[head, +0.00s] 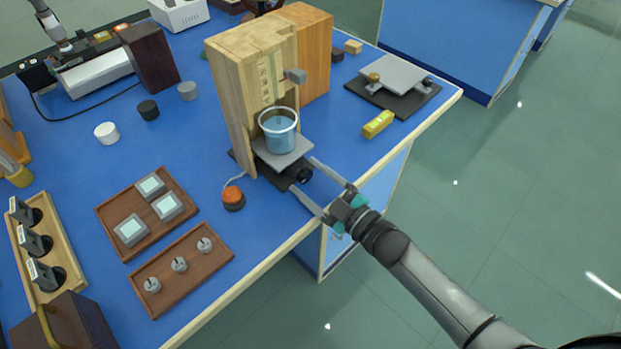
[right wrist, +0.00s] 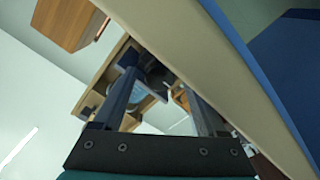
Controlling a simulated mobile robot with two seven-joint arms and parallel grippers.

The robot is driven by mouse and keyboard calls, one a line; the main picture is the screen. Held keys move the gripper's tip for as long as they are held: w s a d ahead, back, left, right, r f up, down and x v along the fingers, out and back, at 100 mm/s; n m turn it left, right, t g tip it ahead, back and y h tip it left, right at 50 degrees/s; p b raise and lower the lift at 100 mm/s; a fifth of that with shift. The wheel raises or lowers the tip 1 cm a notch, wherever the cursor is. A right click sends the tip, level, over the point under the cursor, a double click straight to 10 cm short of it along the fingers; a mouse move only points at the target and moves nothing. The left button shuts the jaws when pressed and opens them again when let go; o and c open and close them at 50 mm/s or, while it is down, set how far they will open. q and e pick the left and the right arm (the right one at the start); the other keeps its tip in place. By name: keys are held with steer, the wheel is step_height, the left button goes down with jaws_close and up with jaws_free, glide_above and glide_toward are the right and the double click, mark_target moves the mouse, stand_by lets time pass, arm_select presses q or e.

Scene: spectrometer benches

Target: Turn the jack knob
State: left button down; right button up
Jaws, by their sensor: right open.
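The jack (head: 283,152) stands near the bench's front edge, with a grey top plate and a dark base. Its black knob (head: 304,175) sticks out toward my right gripper. A glass beaker of blue liquid (head: 279,131) stands on the plate. My right gripper (head: 302,173) is open, with its two long fingers reaching to either side of the knob; I cannot tell whether they touch it. In the right wrist view the dark knob (right wrist: 157,76) shows between the fingers (right wrist: 163,98), partly in shadow.
A tall wooden stand (head: 232,100) rises behind the jack. An orange button (head: 233,197) sits left of it. A second, lowered jack (head: 392,76) and a yellow level (head: 378,124) lie to the right. Wooden trays (head: 189,255) with small parts fill the left front.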

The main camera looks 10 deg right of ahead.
stand_by(0.3)
steer(key=p+v, duration=0.1)
steer(key=v, duration=1.4)
steer(key=shift+p, duration=0.4)
steer(key=shift+s+d, duration=0.1)
